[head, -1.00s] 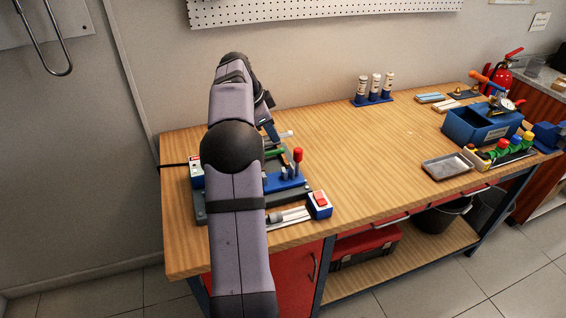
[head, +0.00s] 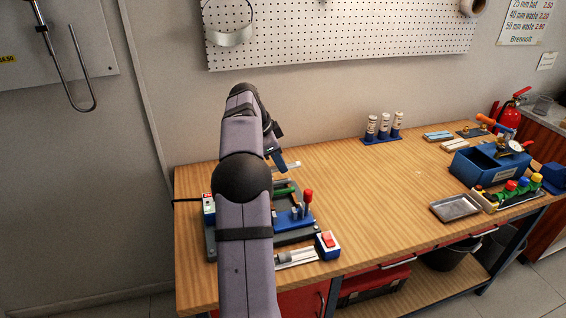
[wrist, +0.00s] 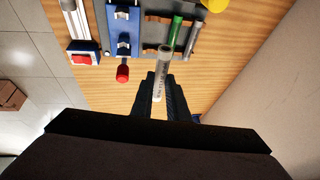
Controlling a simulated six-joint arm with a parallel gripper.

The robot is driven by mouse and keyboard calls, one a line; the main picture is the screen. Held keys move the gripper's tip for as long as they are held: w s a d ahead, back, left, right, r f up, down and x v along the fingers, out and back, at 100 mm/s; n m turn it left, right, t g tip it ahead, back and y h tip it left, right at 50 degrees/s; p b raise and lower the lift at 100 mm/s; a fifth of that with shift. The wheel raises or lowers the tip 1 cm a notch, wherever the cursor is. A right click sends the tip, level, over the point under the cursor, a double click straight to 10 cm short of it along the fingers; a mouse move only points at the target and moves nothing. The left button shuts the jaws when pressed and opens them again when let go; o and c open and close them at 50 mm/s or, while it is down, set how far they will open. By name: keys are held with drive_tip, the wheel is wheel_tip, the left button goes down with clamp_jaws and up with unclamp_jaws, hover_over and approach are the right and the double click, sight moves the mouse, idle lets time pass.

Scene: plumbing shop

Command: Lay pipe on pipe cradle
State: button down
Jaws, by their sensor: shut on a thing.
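My gripper (wrist: 161,84) is shut on a pale grey pipe (wrist: 165,62) with dark printing, above the bench. The pipe's far end points toward the fixtures; it also shows beside my gripper (head: 277,162) in the head view. A blue fixture (wrist: 122,45) with metal saddles and a red knob (wrist: 123,73) lies up and left of the pipe in the wrist view; I cannot tell for sure that it is the pipe cradle. Beside it, brown notched blocks (wrist: 155,22) stand near a green rod (wrist: 174,34) and a grey rod (wrist: 193,40). My arm hides part of the fixtures in the head view.
A red-topped switch box (head: 328,244) stands at the bench front. Three capped tubes (head: 383,127) stand at the back. A metal tray (head: 455,207) and a blue toolbox (head: 491,160) are at the right. The middle of the bench (head: 370,185) is clear.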

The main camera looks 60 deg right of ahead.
drive_tip(key=p+v, duration=0.3)
drive_tip(key=g+y+p, duration=0.1)
drive_tip(key=p, duration=0.4)
hover_over(280, 221)
wheel_tip(280, 221, down, 7)
drive_tip(key=shift+f, duration=0.2)
drive_tip(key=shift+f+b, duration=1.3)
drive_tip(key=shift+f, duration=0.8)
drive_tip(key=shift+f+b, duration=0.9)
drive_tip(key=shift+f, duration=0.05)
